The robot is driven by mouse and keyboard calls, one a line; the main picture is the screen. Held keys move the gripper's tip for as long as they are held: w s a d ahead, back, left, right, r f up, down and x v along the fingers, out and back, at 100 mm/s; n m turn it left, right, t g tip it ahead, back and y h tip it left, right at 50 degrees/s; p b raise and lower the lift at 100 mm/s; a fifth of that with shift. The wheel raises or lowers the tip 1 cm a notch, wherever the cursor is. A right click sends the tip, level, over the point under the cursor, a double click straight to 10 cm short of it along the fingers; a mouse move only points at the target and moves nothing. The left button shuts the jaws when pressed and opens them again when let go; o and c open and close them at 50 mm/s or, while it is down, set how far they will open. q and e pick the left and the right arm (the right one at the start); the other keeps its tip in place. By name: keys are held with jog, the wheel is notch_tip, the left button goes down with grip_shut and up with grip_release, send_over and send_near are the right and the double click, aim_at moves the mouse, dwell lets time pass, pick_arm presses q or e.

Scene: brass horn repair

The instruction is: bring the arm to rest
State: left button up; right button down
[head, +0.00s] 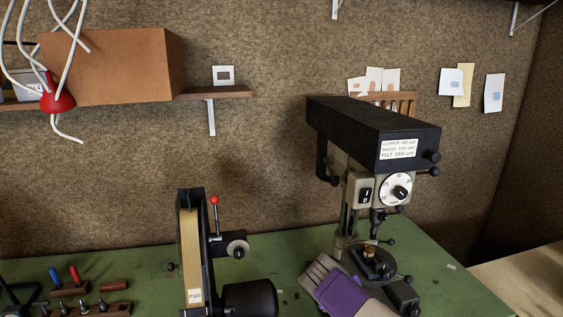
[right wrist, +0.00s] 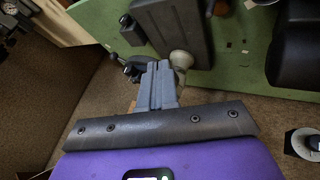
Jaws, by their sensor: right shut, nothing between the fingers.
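My right gripper (head: 320,270) shows low in the head view, in front of the drill press and to the right of the belt sander. Its purple body (head: 342,293) lies below its pale fingers, which point up and to the left. In the right wrist view my right gripper (right wrist: 158,78) has its two grey fingers together, with nothing seen between them. Its purple body fills the bottom of that view. My left gripper is in neither view.
The drill press (head: 372,135) stands on the green bench (head: 285,245) beside my right gripper. The belt sander (head: 190,250) is left of it. Small red and blue-handled tools (head: 75,274) sit at the far left. A shelf with a brown box (head: 110,68) hangs above.

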jog(key=s+a+f+n+g+y+b, duration=0.1)
jog(key=s+f+g+y+b, duration=0.15)
jog(key=f, duration=1.35)
jog(key=s+a+f+g+y+b, duration=0.15)
jog(key=s+f, duration=0.25)
jog(key=f, duration=1.2)
pick_arm(q)
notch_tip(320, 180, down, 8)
jog(key=b, duration=0.3)
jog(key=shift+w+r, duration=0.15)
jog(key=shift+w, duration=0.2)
pick_arm(e)
jog(key=s+a+f+m+y, duration=0.1)
jog(key=s+f+m+y, duration=0.1)
jog(key=s+f, duration=0.6)
jog(key=s+a+f+m+y, duration=0.2)
jog(key=s+f+y, duration=0.1)
jog(key=s+f, duration=0.6)
jog(key=shift+a+g, duration=0.3)
jog(key=shift+g, duration=0.1)
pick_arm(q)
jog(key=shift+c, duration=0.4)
